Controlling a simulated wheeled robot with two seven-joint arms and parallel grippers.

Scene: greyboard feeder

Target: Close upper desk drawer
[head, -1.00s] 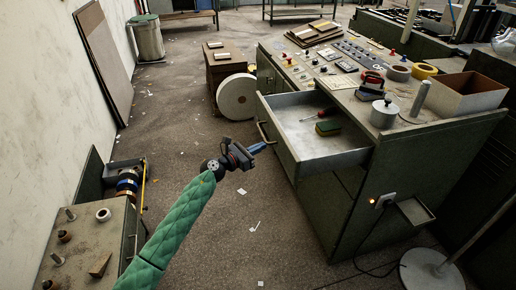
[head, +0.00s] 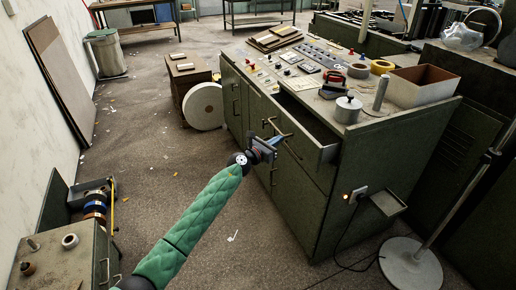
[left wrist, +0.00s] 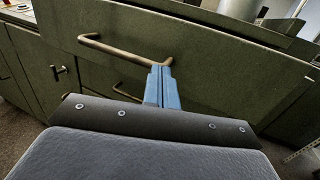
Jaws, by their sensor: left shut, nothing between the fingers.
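The upper desk drawer (head: 308,136) is in the green desk's front in the head view. My left gripper (head: 277,141) is shut and empty. Its blue fingertips (left wrist: 162,85) are together at the right end of the handle, against or very near the drawer front; exact contact I cannot tell. My right gripper is not in view.
The desk top (head: 310,89) carries control panels, tape rolls, a metal pot (head: 347,109) and an open box (head: 421,88). A round stand base (head: 411,264) is at lower right. A small workbench (head: 62,262) is at lower left. Open floor lies between.

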